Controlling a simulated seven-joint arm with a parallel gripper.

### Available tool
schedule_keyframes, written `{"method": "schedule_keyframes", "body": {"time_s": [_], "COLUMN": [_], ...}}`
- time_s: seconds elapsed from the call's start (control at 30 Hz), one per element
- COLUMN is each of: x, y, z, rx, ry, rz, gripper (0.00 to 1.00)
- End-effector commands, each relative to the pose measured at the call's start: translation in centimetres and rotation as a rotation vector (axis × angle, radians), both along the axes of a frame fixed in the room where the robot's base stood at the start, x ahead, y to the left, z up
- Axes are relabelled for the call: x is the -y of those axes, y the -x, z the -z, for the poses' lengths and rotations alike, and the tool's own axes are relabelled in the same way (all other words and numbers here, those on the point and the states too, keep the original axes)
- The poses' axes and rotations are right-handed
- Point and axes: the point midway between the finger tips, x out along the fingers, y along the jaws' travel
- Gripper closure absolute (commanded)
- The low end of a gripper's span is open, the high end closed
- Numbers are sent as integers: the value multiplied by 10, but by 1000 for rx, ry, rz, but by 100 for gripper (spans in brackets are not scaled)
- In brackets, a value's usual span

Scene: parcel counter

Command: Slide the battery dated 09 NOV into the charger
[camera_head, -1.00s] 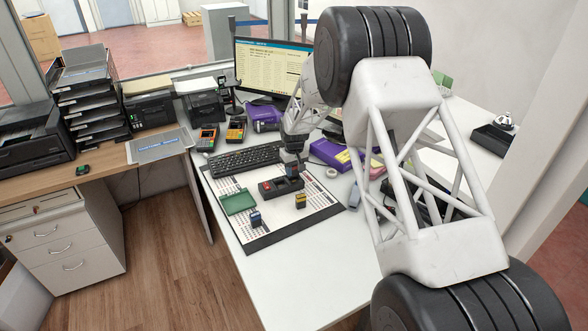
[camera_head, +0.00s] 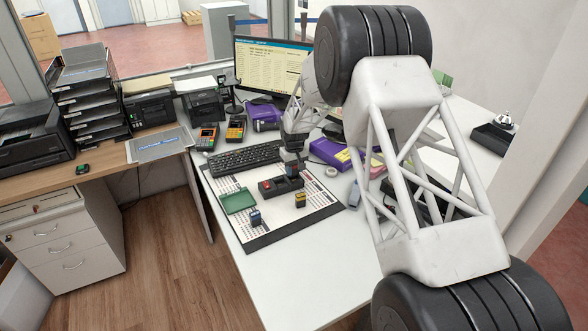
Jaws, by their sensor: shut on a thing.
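The charger (camera_head: 268,188) is a dark block on the printed mat, with a red part at its left end. My gripper (camera_head: 291,160) points down over its right end, shut on a small dark battery (camera_head: 291,170). I cannot tell how far this battery sits in the charger. A blue battery (camera_head: 255,217) stands near the mat's front edge. A yellow and dark battery (camera_head: 300,201) stands right of the charger. The dates are too small to read, so I cannot tell which battery is 09 NOV.
The mat (camera_head: 262,240) lies on the white counter with a green tray (camera_head: 238,201) at its left. A keyboard (camera_head: 243,158) and monitor (camera_head: 270,68) stand behind. The front counter is clear.

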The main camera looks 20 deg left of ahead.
Motion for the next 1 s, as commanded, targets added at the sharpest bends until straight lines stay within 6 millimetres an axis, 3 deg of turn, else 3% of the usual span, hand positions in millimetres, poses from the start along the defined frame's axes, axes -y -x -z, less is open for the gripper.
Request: {"method": "schedule_keyframes", "body": {"time_s": [1.0], "x": [0], "y": [0], "z": [11], "rx": [0], "ry": [0], "rz": [0], "gripper": [88]}}
